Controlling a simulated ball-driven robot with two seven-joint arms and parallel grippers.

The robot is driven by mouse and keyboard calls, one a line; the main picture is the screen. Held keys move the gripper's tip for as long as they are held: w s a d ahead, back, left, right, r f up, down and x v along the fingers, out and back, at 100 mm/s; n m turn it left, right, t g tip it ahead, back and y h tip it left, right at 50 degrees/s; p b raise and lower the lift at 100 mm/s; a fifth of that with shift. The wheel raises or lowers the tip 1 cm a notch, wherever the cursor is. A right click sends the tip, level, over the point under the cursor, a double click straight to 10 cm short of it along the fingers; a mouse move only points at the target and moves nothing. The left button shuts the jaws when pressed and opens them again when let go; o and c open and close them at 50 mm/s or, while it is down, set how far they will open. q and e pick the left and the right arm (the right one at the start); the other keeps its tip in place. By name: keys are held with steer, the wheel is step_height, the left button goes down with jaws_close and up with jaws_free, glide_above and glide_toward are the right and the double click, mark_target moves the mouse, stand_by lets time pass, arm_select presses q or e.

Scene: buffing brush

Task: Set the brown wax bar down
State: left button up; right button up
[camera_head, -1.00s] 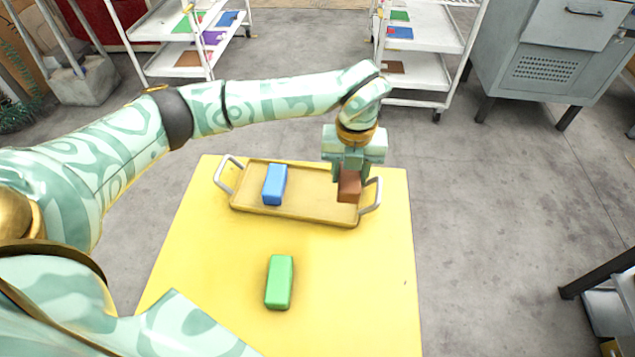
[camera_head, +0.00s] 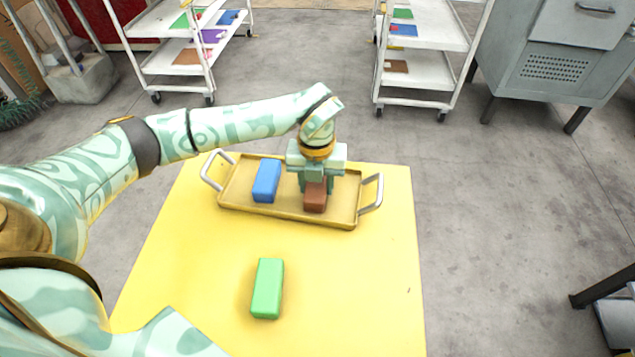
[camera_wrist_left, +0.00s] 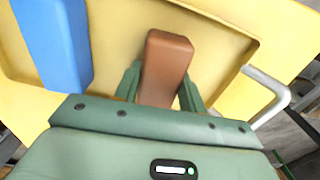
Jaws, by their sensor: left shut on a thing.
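The brown wax bar (camera_head: 315,197) is between the fingers of my left gripper (camera_head: 315,185), which is shut on it. The bar is over the right-middle part of the yellow tray (camera_head: 345,205); I cannot tell whether it touches the tray floor. In the left wrist view the brown bar (camera_wrist_left: 166,62) stands out between the green fingers (camera_wrist_left: 158,90). A blue bar (camera_head: 267,181) lies in the tray to the left of the brown one. It also shows in the left wrist view (camera_wrist_left: 55,40). My right gripper is not in view.
The tray has a metal handle at each end, the right one (camera_head: 372,195) beside free tray floor. A green bar (camera_head: 267,288) lies on the yellow table (camera_head: 340,280) in front of the tray. White shelf carts (camera_head: 420,75) and a grey cabinet (camera_head: 545,65) stand beyond.

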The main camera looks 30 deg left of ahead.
arm_select(q)
steer(key=o, duration=1.2)
steer(key=shift+f, duration=0.1)
steer(key=shift+o, duration=0.2)
step_height(320, 180, up, 12)
steer(key=p, duration=0.5)
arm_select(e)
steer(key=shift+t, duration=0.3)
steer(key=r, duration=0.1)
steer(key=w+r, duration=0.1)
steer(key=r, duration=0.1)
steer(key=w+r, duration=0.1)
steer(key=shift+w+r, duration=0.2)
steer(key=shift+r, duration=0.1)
